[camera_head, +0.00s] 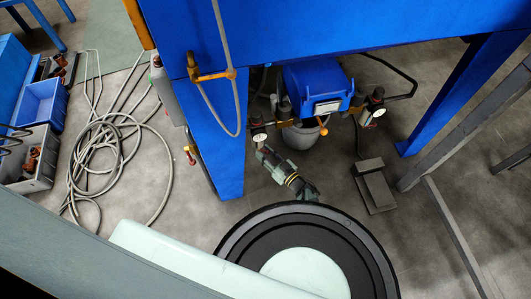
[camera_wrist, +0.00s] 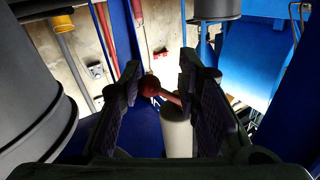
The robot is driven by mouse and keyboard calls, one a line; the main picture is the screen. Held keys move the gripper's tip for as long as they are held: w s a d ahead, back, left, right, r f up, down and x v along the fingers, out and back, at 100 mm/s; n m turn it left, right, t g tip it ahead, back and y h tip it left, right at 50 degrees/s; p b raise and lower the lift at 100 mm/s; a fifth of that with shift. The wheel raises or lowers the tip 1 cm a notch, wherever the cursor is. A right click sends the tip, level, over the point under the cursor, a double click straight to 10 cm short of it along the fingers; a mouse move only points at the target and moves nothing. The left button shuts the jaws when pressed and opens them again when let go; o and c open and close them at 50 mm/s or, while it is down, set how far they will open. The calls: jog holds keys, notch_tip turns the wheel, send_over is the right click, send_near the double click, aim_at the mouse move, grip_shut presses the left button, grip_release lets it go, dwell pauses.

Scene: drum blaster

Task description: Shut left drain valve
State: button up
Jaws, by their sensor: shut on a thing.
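In the wrist view, my gripper (camera_wrist: 160,76) is shut on a small lever with a round red knob (camera_wrist: 150,85), which sits between the two dark fingertips. A pale cylinder (camera_wrist: 177,132) stands just below the lever. Whether the lever is turned open or closed cannot be told. In the head view, my gripper (camera_head: 263,152) reaches up to the left gauge (camera_head: 259,137) under the blue machine; the lever there is hidden by it.
A blue box unit (camera_head: 318,88) with a grey bowl below hangs between two gauges; the right gauge (camera_head: 378,113) is farther right. A foot pedal (camera_head: 374,188) lies on the floor. A coiled hose (camera_head: 110,145) and crates (camera_head: 40,105) are at left. A blue leg (camera_head: 218,165) stands beside my gripper.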

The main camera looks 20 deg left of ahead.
jog(key=shift+r, duration=0.1)
jog(key=c, duration=0.4)
jog(key=shift+o, duration=0.2)
jog(key=shift+w, duration=0.1)
jog(key=n+p, duration=0.1)
jog(key=r+n+h+p, duration=0.1)
jog(key=p, duration=0.1)
jog(key=d+p, duration=0.1)
jog(key=p, duration=0.1)
jog(key=shift+w+r+n, duration=0.25)
jog(key=shift+r+n, duration=0.15)
jog(key=n+h+p, duration=0.1)
jog(key=p, duration=0.1)
jog(key=r+n+h+p, duration=0.1)
jog(key=p, duration=0.1)
jog(key=shift+w+d, duration=0.15)
grip_shut()
jog(key=shift+r+n+h+p, duration=0.25)
jog(key=shift+n+h+p, duration=0.45)
jog(key=shift+n+p, duration=0.4)
jog(key=o, duration=1.2)
grip_release()
jog(key=shift+f, duration=0.1)
